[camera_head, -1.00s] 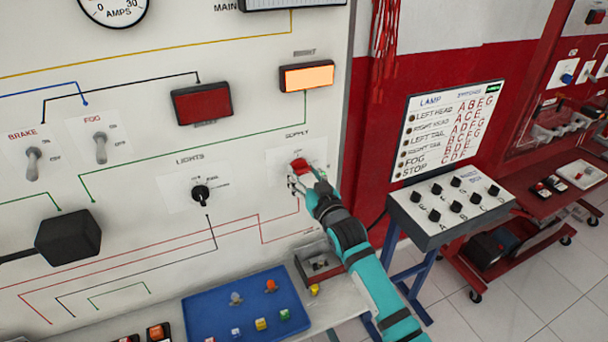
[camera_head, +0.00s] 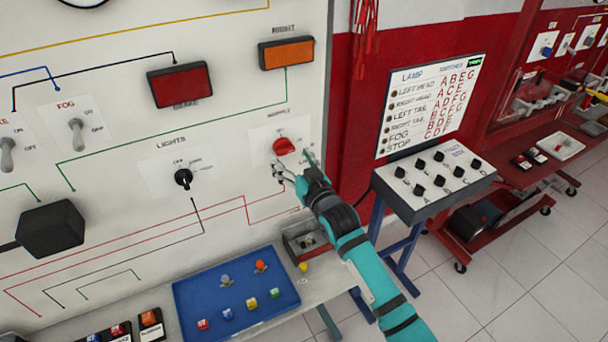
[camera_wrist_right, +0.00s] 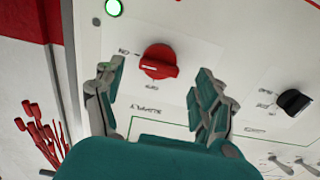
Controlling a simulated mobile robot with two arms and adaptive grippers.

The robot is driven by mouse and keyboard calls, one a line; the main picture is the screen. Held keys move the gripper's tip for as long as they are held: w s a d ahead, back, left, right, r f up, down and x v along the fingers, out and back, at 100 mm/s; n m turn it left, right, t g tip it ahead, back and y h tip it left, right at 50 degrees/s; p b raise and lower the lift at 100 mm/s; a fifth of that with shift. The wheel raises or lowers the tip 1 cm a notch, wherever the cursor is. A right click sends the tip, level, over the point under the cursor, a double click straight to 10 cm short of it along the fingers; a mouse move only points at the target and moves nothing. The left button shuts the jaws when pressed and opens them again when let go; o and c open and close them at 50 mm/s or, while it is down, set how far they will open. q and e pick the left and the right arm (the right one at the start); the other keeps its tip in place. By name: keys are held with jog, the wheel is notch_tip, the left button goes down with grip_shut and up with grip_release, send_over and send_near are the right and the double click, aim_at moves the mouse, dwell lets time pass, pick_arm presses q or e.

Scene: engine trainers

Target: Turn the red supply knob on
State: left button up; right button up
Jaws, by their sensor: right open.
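The red supply knob (camera_head: 284,146) sits on a white plate on the upright panel, under the label SUPPLY. It also shows in the wrist view (camera_wrist_right: 159,62), with ON and OFF marks beside it; I cannot tell surely which mark it points to. My right gripper (camera_head: 293,164) is open just below and right of the knob, apart from it. In the wrist view the two fingers (camera_wrist_right: 156,82) are spread, with the knob showing beyond and between them. My left gripper is not in view.
A green lamp (camera_wrist_right: 113,8) is lit near the knob. The black lights knob (camera_head: 183,178) is left of it. Below are a blue tray (camera_head: 205,325) with small coloured parts and a switch box (camera_head: 430,210) at right.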

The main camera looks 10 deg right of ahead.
jog(key=v, duration=0.9)
jog(key=shift+s, duration=0.2)
jog(key=s+d+f+g+h, duration=0.2)
jog(key=s+f+g, duration=0.4)
jog(key=s+f, duration=0.5)
jog(key=s+d+f+g+h, duration=0.1)
jog(key=s+d+f+g, duration=0.2)
jog(key=s, duration=0.8)
jog(key=s+d+f+g+h, duration=0.1)
jog(key=s+f+g, duration=0.3)
jog(key=s, duration=0.6)
notch_tip(320, 180, down, 29)
jog(key=s+g+b, duration=0.2)
jog(key=b, duration=0.2)
pick_arm(q)
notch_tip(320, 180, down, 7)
jog(key=b, duration=0.2)
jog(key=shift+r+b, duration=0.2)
jog(key=shift+b, duration=0.1)
pick_arm(e)
jog(key=s+d+f+g, duration=0.1)
jog(key=s+d+f, duration=0.2)
jog(key=s+f, duration=1.3)
notch_tip(320, 180, down, 2)
jog(key=shift+f, duration=0.1)
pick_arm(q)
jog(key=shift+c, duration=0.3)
pick_arm(e)
jog(key=shift+s, duration=0.1)
jog(key=shift+c, duration=0.2)
